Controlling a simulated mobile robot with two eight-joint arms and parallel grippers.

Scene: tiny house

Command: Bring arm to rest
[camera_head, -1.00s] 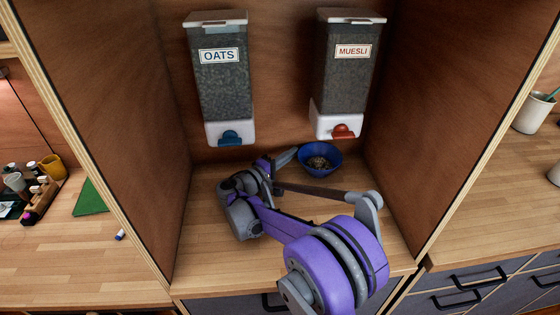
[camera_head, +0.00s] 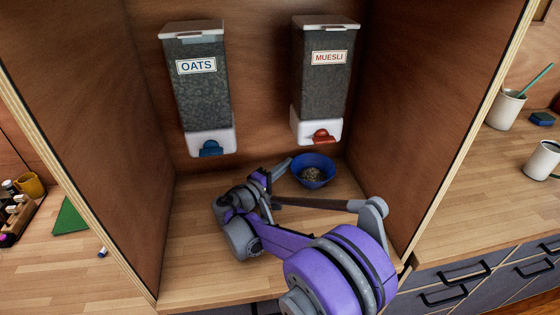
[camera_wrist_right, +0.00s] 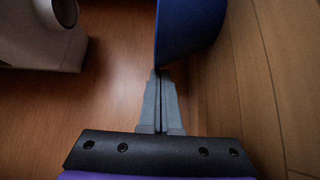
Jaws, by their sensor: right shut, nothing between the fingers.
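My right arm reaches into the wooden alcove, and its purple and grey links cover part of the counter. My right gripper (camera_head: 284,164) is shut and empty, its grey fingers just left of a blue bowl (camera_head: 326,164). The bowl stands upright on the counter with something grainy in it. In the right wrist view the two fingers (camera_wrist_right: 158,76) lie together, with their tips close to the blue bowl (camera_wrist_right: 190,30); whether they touch it I cannot tell. My left gripper is out of view.
An oats dispenser (camera_head: 196,85) and a muesli dispenser (camera_head: 321,80) hang on the back wall above the arm. The alcove's side panels (camera_head: 425,100) stand on both sides. A cup with a brush (camera_head: 505,108) and a white mug (camera_head: 541,160) stand on the right counter.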

